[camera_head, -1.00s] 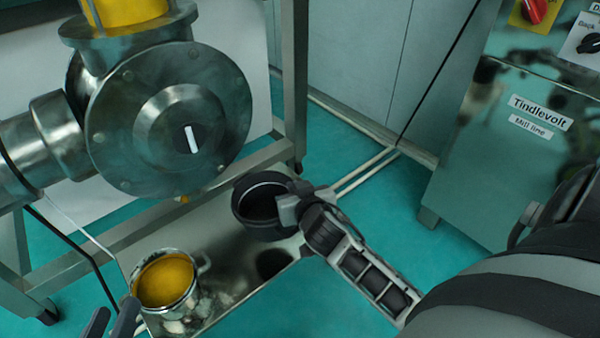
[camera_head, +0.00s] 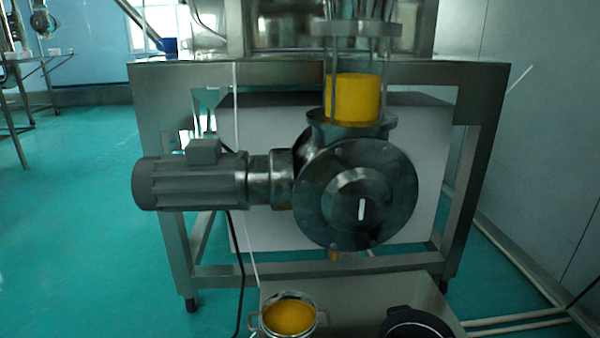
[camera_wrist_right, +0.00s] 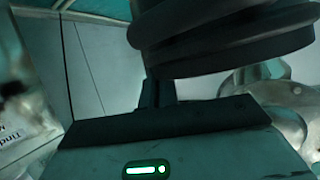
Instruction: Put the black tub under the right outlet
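The black tub (camera_head: 415,323) shows at the bottom edge of the head view, over the right part of the floor plate, its lower part cut off. It fills the top of the right wrist view (camera_wrist_right: 220,35). My right gripper (camera_wrist_right: 160,88) is shut on the tub's side; the exact grip is partly hidden. I cannot tell whether this is the right outlet. My left gripper is out of view.
A steel pot with yellow powder (camera_head: 290,317) stands left of the tub on the metal plate (camera_head: 345,290). A grey motor (camera_head: 190,180) joins the valve from the left. The steel frame's legs (camera_head: 465,200) stand around them. Green floor at left is open.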

